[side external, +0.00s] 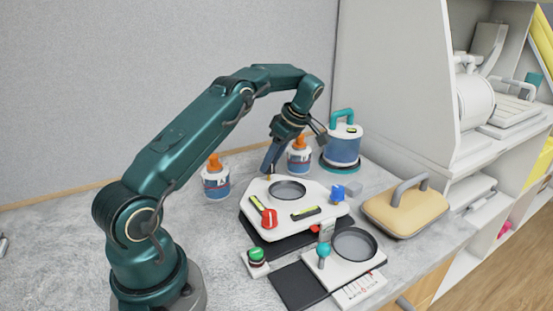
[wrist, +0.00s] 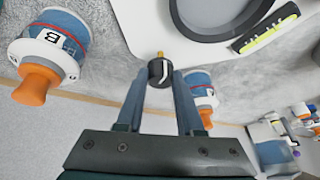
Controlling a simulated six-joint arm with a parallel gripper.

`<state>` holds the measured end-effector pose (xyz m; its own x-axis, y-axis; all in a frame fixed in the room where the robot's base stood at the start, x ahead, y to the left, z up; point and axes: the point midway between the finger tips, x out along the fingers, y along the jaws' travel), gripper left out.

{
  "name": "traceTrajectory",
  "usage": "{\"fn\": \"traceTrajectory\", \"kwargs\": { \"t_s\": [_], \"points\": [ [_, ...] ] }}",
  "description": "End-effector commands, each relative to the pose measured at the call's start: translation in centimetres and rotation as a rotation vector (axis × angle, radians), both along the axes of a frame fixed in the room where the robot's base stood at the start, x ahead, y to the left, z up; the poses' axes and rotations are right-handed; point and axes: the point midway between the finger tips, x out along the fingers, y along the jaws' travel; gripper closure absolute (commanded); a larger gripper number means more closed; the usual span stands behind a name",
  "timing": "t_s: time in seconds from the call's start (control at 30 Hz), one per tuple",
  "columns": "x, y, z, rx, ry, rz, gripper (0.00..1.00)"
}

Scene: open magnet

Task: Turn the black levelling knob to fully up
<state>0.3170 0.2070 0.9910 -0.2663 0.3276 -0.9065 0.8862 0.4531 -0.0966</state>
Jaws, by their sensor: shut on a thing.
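The black levelling knob (wrist: 160,73) shows in the wrist view, with a white line on its face and a short brass shaft (wrist: 160,54) at the edge of the white panel (wrist: 140,22). My gripper (wrist: 162,76) has one finger on each side of the knob and is shut on it. In the side external view my gripper (side external: 267,170) points down at the back edge of the white panel (side external: 285,226). The knob is hidden there by the fingers. I cannot tell its exact turn angle.
Bottles with orange caps stand close by on the left (side external: 216,180) and right (side external: 299,157) of my gripper. A blue canister (side external: 342,146) stands behind. The panel carries a red knob (side external: 269,218), a blue knob (side external: 337,193) and a round dark dish (side external: 287,191). A tan handled block (side external: 405,208) lies right.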

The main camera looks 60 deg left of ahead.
Motion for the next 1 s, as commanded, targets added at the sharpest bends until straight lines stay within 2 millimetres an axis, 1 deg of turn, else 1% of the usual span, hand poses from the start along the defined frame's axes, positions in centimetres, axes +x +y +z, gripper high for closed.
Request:
{"fn": "traceTrajectory", "kwargs": {
  "t_s": [0.03,0.33,0.87,0.9,0.97,1.0],
  "points": [
    [0.05,-0.28,-0.09,-0.008,0.002,0.017,1.00],
    [0.04,-0.27,-0.07,-0.006,0.007,0.088,1.00],
    [-0.01,-0.30,-0.04,-0.007,0.009,0.102,1.00],
    [-0.01,-0.31,-0.04,-0.008,0.010,0.102,0.56],
    [0.00,-0.29,-0.04,-0.006,0.010,0.101,0.34],
    [-0.01,-0.26,-0.04,-0.006,0.008,0.102,0.34]
  ]
}}
